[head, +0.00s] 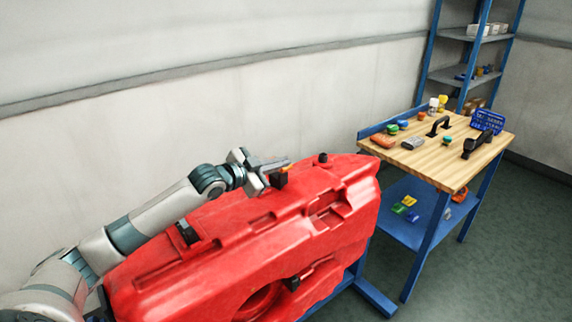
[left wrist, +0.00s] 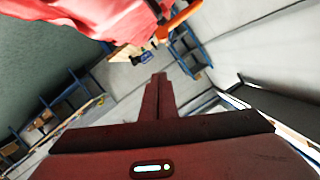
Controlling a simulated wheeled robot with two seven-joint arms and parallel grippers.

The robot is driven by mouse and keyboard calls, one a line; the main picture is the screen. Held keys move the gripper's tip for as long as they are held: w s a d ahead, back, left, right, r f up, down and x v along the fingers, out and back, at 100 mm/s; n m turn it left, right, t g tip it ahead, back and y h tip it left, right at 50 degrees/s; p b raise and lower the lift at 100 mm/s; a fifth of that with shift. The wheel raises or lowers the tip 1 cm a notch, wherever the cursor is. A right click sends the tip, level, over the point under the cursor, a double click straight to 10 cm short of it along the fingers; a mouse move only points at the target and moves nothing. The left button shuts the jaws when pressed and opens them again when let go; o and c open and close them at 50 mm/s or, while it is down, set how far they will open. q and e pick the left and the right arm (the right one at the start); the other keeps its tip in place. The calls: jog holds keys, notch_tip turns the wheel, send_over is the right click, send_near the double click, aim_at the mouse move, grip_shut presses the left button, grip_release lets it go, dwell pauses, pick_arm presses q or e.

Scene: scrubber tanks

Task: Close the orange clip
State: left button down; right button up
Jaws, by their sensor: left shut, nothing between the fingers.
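The red tank (head: 250,235) lies across the middle of the head view. The orange clip (head: 285,169) shows as a small orange piece at a black fitting (head: 278,181) on the tank's top. In the left wrist view the orange clip (left wrist: 180,18) is a bar at the top edge, partly cut off by the frame. My left gripper (head: 287,162) is just above and beside the clip. Its fingers (left wrist: 158,80) are together and empty, with the clip beyond their tips. I cannot tell from the head view whether they touch it. My right gripper is not in view.
A wooden-topped blue workbench (head: 455,160) with several small parts stands to the right of the tank. A blue shelf rack (head: 450,78) is behind it. The grey wall (head: 200,80) runs behind the tank and my left arm. The floor at the right is clear.

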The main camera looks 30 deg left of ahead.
pick_arm(q)
jog(key=b+v, duration=0.2)
jog(key=v, duration=0.5)
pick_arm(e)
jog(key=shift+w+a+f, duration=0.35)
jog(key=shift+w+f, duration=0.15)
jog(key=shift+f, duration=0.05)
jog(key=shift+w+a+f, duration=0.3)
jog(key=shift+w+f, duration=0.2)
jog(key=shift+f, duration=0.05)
pick_arm(q)
jog(key=shift+a+f, duration=0.1)
